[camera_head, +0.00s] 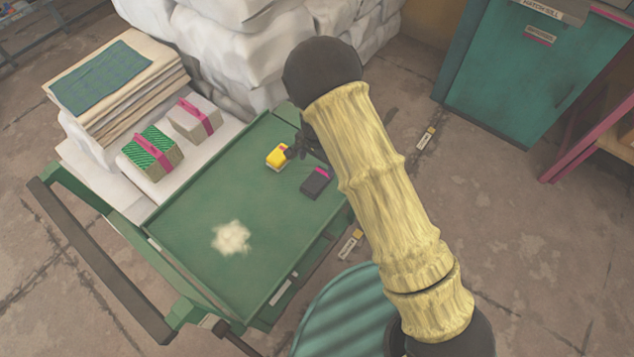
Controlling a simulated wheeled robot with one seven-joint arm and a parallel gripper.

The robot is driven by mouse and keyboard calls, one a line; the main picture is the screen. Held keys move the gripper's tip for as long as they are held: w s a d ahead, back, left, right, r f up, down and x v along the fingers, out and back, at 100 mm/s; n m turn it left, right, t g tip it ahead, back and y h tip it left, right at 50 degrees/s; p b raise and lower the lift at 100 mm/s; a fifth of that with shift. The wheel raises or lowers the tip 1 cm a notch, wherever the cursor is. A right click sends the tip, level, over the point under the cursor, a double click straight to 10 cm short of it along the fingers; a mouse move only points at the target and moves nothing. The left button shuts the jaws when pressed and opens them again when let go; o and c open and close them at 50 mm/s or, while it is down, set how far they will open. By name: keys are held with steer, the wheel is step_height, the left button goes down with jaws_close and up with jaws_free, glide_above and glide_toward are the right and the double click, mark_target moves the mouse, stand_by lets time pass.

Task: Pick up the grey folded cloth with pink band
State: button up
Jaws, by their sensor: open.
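A pale grey folded bundle with a pink band (182,123) lies on the white stack at the left, beside the green cart top. Next to it, nearer the camera, is a green-striped bundle with a pink band (165,166). My gripper (292,152) is dark and small in view, over the far right part of the green cart top, well to the right of the grey bundle. It is open, and its fingers are partly lost against my arm. A yellow block with a white part (277,158) is right beside the fingertips; I cannot tell whether they touch.
The green cart top (190,225) bears a pale fluffy patch (231,237) and a dark block with a pink mark (317,182). Boards with a teal cloth (100,78) stand behind the bundles. White wrapped sacks (225,45) rise at the back. A teal cabinet (530,75) stands right.

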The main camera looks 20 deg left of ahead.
mark_target(317, 179)
step_height(317, 179, down, 3)
steer(key=shift+f, duration=0.1)
stand_by(0.3)
step_height(317, 179, down, 5)
steer(key=shift+s+f+b, duration=0.1)
steer(key=shift+s+b, duration=0.05)
steer(key=shift+b, duration=0.35)
steer(key=c, duration=1.1)
